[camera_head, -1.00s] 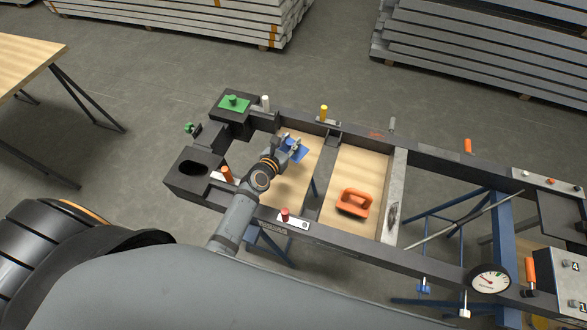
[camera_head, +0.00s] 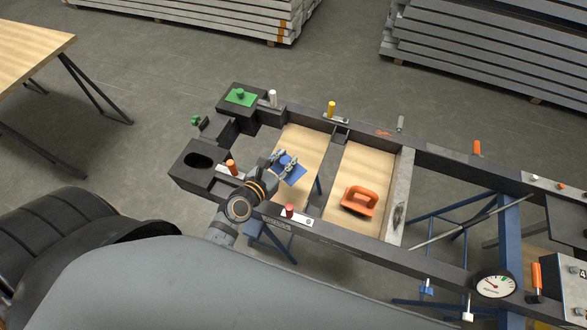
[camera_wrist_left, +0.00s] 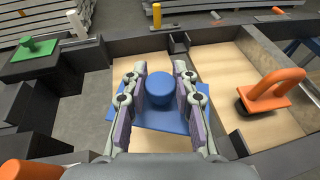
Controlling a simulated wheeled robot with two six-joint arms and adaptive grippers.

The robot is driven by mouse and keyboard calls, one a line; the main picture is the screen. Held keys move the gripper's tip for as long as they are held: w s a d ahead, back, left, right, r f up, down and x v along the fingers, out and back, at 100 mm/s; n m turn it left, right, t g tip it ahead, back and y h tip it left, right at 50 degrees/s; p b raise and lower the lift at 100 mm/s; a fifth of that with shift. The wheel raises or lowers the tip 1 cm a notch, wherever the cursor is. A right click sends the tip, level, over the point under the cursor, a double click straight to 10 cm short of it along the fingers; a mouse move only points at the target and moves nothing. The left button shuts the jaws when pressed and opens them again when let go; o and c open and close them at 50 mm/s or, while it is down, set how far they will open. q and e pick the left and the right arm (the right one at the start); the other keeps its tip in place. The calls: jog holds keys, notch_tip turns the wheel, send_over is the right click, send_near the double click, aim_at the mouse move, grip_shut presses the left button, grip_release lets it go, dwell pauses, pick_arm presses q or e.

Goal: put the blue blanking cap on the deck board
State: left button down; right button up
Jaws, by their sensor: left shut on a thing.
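The blue blanking cap (camera_head: 291,173) is a blue square plate with a round knob on top. My left gripper (camera_head: 284,163) is shut on the knob, with a finger on either side; this shows in the left wrist view, where the cap (camera_wrist_left: 160,118) sits between the fingers. The deck board (camera_head: 306,147) is pale wood inside the dark frame. The cap is over its left section, roughly level; I cannot tell whether it touches the wood. My right gripper is not in view.
An orange handled tool (camera_head: 360,200) stands on the board's right section, past a dark crossbar (camera_head: 327,180). Orange (camera_head: 232,167), red (camera_head: 289,211) and yellow (camera_head: 331,109) pegs stand along the frame rails. A green plate with a knob (camera_head: 241,97) sits on the far left corner.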

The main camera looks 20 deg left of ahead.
aim_at(296, 151)
pick_arm(q)
notch_tip(296, 151, down, 2)
jog(key=shift+f+b, duration=0.1)
jog(key=shift+b, duration=0.4)
jog(key=shift+s, duration=0.1)
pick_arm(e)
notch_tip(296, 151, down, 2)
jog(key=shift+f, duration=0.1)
pick_arm(q)
jog(key=w+f+b, duration=0.1)
jog(key=w+f, duration=0.1)
jog(key=w, duration=0.2)
jog(key=w+f+b, duration=0.1)
jog(key=w+f, duration=0.2)
jog(key=w, duration=0.1)
jog(key=w+a+f+b, duration=0.1)
jog(key=w+f+b, duration=0.1)
jog(key=w+f, duration=0.1)
jog(key=shift+x, duration=0.85)
jog(key=shift+w+a+f, duration=0.2)
jog(key=shift+w, duration=0.15)
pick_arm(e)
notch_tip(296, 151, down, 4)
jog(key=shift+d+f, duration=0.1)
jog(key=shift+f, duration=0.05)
